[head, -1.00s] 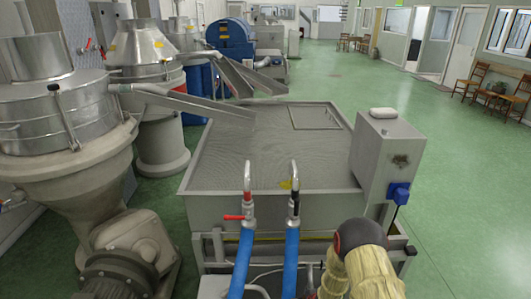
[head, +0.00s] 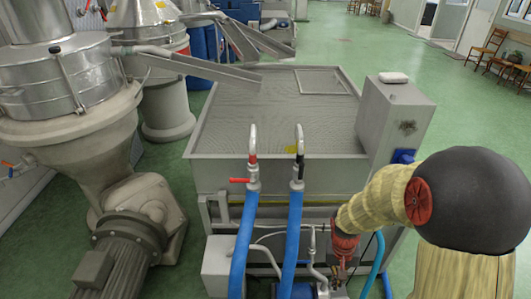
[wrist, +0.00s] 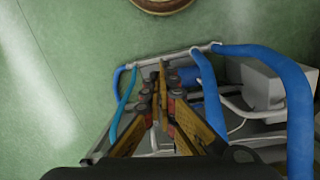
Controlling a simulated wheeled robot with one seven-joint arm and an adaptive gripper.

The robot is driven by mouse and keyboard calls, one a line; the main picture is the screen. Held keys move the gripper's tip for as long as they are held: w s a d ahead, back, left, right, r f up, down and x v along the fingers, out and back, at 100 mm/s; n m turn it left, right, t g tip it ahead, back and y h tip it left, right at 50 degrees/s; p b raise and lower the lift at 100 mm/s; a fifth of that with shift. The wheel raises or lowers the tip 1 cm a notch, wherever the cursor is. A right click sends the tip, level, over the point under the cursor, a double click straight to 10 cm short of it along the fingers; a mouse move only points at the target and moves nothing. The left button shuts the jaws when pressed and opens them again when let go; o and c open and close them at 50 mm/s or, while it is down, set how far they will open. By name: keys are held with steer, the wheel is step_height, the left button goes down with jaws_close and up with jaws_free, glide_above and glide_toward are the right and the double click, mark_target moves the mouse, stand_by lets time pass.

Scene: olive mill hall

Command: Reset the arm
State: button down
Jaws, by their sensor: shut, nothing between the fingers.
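My arm, in a tan sleeve with a dark joint cover, shows at the right of the head view. It bends down to my gripper (head: 341,278), which hangs in front of the steel vat machine (head: 285,175), near its lower pipework. In the wrist view my gripper (wrist: 160,75) points at the machine's lower frame, with its yellow and black fingers together and nothing visible between them. Whether the fingertips touch anything, I cannot tell.
Two blue hoses (head: 294,235) rise at the vat's front, left of my gripper. A control box (head: 393,125) with a white item (head: 394,77) on top stands at the vat's right. A motor and hopper unit (head: 125,225) stands left. Green floor (head: 470,125) is clear at right.

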steer(key=s+a+r+t, duration=0.1)
steer(key=s+r, duration=0.3)
steer(key=r, duration=0.6)
steer(key=s+a+r+n+t, duration=0.1)
steer(key=s+r+t, duration=0.2)
steer(key=r, duration=0.6)
steer(key=s+a+r+n+t+y, duration=0.1)
steer(key=s+r+t, duration=0.1)
steer(key=s+r, duration=0.4)
step_height(320, 180, up, 5)
steer(key=shift+a+f+t, duration=0.2)
steer(key=shift+a+t, duration=0.1)
steer(key=shift+a, duration=0.1)
steer(key=shift+w, duration=0.1)
